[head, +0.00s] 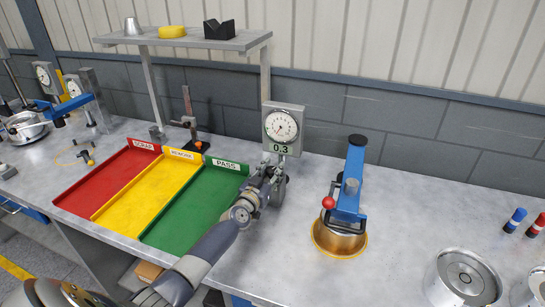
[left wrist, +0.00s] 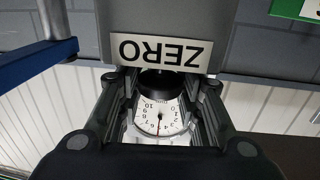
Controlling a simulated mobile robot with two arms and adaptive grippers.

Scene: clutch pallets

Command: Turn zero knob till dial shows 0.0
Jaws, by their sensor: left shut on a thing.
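The dial gauge (head: 282,127) stands upright at the back of the bench, with a round white face and a small readout (head: 282,149) showing 0.3. My left gripper (head: 273,172) is just below the gauge and largely hides what it holds in the head view. In the left wrist view, its fingers are shut on the black zero knob (left wrist: 161,80). A ZERO label (left wrist: 160,52), upside down in the picture, sits beside the knob. Part of a round dial face (left wrist: 160,115) shows between the fingers. My right gripper is not in view.
Red SCRAP (head: 105,180), yellow (head: 145,192) and green PASS (head: 195,205) trays lie left of my arm. A blue press-like fixture (head: 352,185) over a copper-coloured part (head: 340,240) stands to the right. A shelf (head: 180,40) is behind. Bench between gauge and fixture is clear.

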